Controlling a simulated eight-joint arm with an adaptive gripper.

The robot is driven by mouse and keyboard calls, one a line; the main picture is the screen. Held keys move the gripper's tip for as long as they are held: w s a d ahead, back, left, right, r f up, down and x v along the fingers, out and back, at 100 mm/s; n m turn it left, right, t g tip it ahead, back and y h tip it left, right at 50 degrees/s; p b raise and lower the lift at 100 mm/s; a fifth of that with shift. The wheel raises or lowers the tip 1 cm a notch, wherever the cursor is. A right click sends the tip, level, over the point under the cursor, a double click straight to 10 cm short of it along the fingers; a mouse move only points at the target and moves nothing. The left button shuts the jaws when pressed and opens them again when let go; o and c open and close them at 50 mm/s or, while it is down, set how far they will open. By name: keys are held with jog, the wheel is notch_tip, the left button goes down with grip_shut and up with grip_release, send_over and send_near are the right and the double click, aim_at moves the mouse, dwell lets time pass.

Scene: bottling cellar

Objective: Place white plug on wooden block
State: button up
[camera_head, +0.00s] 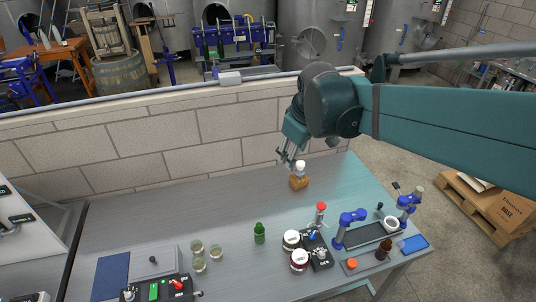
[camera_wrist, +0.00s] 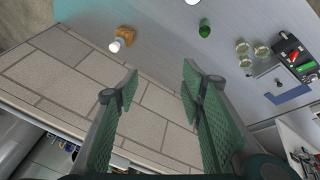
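A white plug (camera_head: 300,166) appears to stand upright on top of the small wooden block (camera_head: 299,183) near the back edge of the table. In the wrist view the white plug (camera_wrist: 116,44) overlaps the lower left side of the wooden block (camera_wrist: 126,33), at the upper left. My gripper (camera_head: 285,160) is just behind and left of the plug in the head view, above the table's back edge. In the wrist view my gripper (camera_wrist: 160,80) is open, its two fingers apart with nothing between them. The plug lies outside the fingers, beyond the left one.
A green bottle (camera_head: 259,233), clear glasses (camera_head: 198,249), white-lidded jars (camera_head: 291,239) and a red-topped item (camera_head: 320,210) stand farther forward. A blue bench device (camera_head: 348,226) is at the right. A block wall (camera_head: 180,150) runs behind the table. The surface around the wooden block is clear.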

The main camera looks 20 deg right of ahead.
jog(key=s+a+f+m+t, duration=0.1)
jog(key=s+a+m, duration=0.1)
jog(key=s, duration=0.6)
jog(key=s+a+f+m+t, duration=0.1)
jog(key=s+a+f+m, duration=0.1)
jog(key=s, duration=0.6)
jog(key=shift+s+a+f+m+t, duration=0.25)
jog(key=shift+a+m, duration=0.2)
jog(key=shift+m, duration=0.65)
notch_tip(320, 180, down, 12)
jog(key=b, duration=1.2)
